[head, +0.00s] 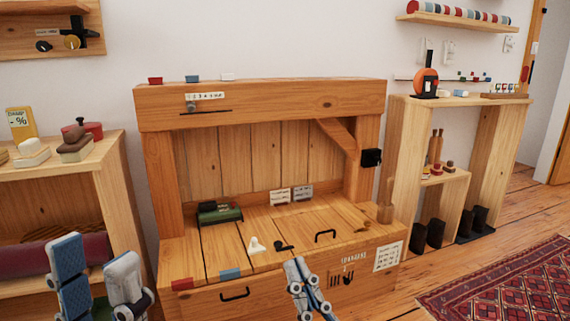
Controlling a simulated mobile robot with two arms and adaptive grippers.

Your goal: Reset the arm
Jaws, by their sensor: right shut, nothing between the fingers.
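My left gripper (94,256) is at the lower left, in front of the light wood shelf. Its two blue-and-grey fingers stand wide apart with nothing seen between them. My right gripper (298,266) is at the bottom centre, in front of the wooden bench-chest. Its fingers are together and empty, pointing up in the picture. The rest of both arms is cut off by the bottom edge.
The timber bench-chest (213,264) carries a green-and-black item (220,213), a white piece (257,245) and black handles. A shelf (113,178) stands left. An open wooden stand (397,150) is right. A red rug (510,285) lies on the floor.

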